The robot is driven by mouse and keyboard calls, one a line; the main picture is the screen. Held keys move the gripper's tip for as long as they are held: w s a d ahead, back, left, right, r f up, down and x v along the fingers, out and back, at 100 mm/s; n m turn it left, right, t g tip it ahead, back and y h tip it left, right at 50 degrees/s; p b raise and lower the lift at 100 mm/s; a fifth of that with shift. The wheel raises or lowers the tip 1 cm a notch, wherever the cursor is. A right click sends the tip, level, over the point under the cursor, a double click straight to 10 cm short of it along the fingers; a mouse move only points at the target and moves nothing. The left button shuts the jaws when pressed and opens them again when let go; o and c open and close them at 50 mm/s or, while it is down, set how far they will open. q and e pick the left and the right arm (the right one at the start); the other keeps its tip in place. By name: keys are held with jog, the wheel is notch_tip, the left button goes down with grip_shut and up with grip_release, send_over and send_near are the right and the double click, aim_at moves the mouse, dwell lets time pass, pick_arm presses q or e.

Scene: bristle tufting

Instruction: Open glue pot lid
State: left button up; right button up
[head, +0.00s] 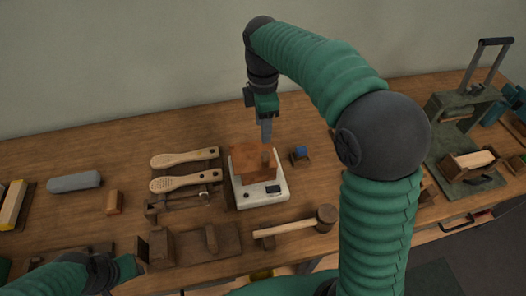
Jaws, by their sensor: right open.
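The glue pot (247,165) is a copper-brown vessel on a white hot plate (262,197) near the middle of the bench. Its top looks covered by a brown lid with a small upright knob (265,158) towards the right. I cannot tell whether the lid is fully seated. My right gripper (266,140) points down just above the knob, open; any contact is too small to tell. My left arm shows at the bottom left, with its gripper end (104,272) low by the bench's front edge; its jaws are not clear.
Two pale brush handles (186,158) lie left of the hot plate. A mallet (300,226) lies in front of it. A small blue-topped item (300,153) stands close on the right. A green press (466,120) stands far right. The bench's back left is clear.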

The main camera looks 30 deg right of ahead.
send_over(267, 153)
jog(key=a, duration=0.1)
notch_tip(267, 153, down, 5)
jog(key=shift+s+a+r+b, duration=0.1)
jog(key=shift+s+r+b, duration=0.1)
jog(key=shift+b, duration=0.15)
jog(key=f, duration=0.4)
jog(key=d+f, duration=0.1)
jog(key=f, duration=0.1)
jog(key=shift+w+d+f+b, duration=0.1)
jog(key=shift+w+b, duration=0.2)
jog(key=shift+b, duration=0.05)
jog(key=shift+s+a+r, duration=0.15)
jog(key=shift+a+r, duration=0.05)
jog(key=shift+a, duration=0.1)
jog(key=shift+c, duration=0.8)
jog(key=c, duration=0.5)
jog(key=shift+d, duration=0.1)
grip_shut()
